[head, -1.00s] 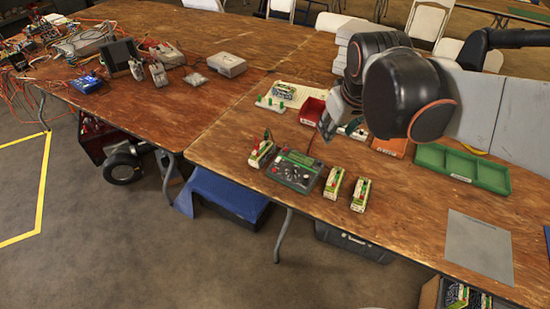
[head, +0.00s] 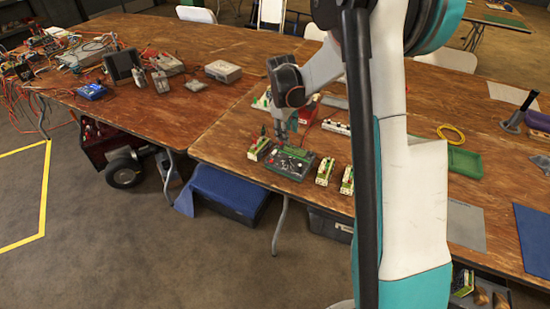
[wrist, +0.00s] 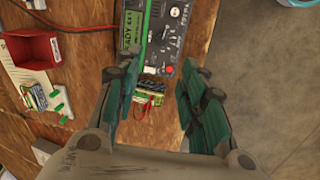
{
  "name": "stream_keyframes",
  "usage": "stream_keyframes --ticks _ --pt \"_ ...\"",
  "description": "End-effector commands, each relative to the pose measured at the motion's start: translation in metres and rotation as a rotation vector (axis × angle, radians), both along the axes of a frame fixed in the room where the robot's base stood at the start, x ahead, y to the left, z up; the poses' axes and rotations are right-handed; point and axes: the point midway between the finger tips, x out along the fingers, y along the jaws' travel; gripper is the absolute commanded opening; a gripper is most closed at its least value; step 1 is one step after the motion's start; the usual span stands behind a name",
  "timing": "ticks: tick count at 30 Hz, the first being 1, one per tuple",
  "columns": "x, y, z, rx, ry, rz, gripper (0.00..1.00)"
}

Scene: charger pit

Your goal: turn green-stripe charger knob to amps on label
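The charger with the green stripe (head: 290,163) lies on the wooden table in the head view, a dark box with a green-edged panel. In the wrist view the charger (wrist: 153,32) shows at the top, with a display, a dark knob (wrist: 166,33) and a red button. The label's lettering is too small to read surely. My gripper (head: 283,136) is above the charger's back left side. In the wrist view my gripper (wrist: 158,90) has its two fingers wide apart, with nothing held between them. A green-and-white battery pack (wrist: 146,98) shows on the table between and below the fingers.
A battery pack (head: 259,148) stands left of the charger, and two more (head: 325,172) stand right of it. A red bin (wrist: 34,51) and a green-pegged board (wrist: 60,103) are nearby. The table's front edge is close.

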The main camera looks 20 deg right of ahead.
Motion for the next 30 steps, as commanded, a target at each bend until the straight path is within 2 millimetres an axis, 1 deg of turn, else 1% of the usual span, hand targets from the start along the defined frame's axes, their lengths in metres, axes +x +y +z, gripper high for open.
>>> stream_keyframes --ticks 3,8,11,21,24,27,30 --pt "0.005 -0.006 -0.010 -0.003 0.015 0.011 0.38" --pt "0.006 -0.009 -0.022 -0.003 0.019 0.014 0.38" --pt "0.007 -0.010 -0.035 -0.003 0.019 0.014 0.38" --pt "0.013 -0.020 -0.100 -0.003 0.018 0.013 0.38" --pt "0.016 -0.023 -0.118 -0.003 0.018 0.013 0.38" --pt "0.017 -0.025 -0.131 -0.003 0.018 0.013 0.38" --pt "0.018 -0.027 -0.141 -0.003 0.018 0.013 0.38"
